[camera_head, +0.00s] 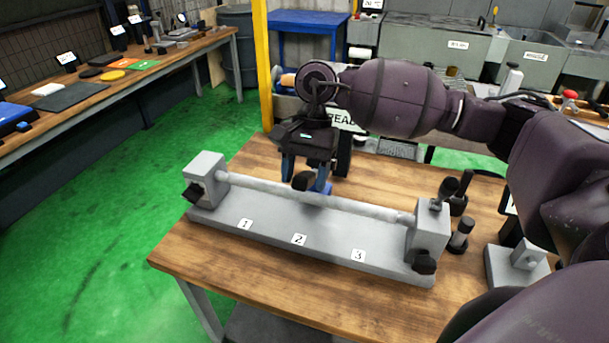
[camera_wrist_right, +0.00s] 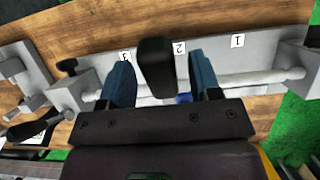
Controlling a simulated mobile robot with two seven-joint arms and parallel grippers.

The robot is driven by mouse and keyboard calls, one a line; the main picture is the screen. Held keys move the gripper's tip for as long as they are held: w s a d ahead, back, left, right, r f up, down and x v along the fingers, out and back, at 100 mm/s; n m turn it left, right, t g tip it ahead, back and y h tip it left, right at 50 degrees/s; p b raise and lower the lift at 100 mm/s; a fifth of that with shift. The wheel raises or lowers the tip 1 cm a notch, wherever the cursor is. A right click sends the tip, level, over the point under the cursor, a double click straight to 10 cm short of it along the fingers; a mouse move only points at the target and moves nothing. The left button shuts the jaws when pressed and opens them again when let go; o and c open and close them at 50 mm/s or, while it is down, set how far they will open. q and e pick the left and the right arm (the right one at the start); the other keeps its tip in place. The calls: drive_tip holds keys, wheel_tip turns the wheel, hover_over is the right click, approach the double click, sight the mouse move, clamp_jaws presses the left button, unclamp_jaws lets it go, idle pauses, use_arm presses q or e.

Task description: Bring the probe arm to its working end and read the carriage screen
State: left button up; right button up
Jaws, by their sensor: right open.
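A grey grinder bed (camera_head: 270,228) with end blocks and a pale round bar (camera_head: 250,187) lies on the wooden table, labelled 1, 2 and 3. A dark rounded knob (camera_head: 303,181) is near the bar's middle, by label 2, with a blue part (camera_head: 322,189) beside it. I cannot tell whether this is the probe arm. My right gripper (camera_head: 306,172) hangs open over it. In the wrist view a black block (camera_wrist_right: 156,68) lies between the two blue fingers, with gaps at its sides. A READ sign (camera_head: 343,121) is partly hidden behind my wrist; no screen reading is legible. My left gripper is out of view.
Black upright posts (camera_head: 460,238) and a grey bracket (camera_head: 517,265) stand right of the bed. A yellow post (camera_head: 263,65) rises behind the table. A long bench (camera_head: 160,65) is at left. The green floor (camera_head: 90,240) in front of it is clear.

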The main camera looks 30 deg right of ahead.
drive_tip(key=shift+a+f, duration=0.1)
drive_tip(key=shift+f, duration=0.2)
drive_tip(key=shift+c, duration=0.3)
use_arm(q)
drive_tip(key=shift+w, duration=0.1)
use_arm(e)
clamp_jaws()
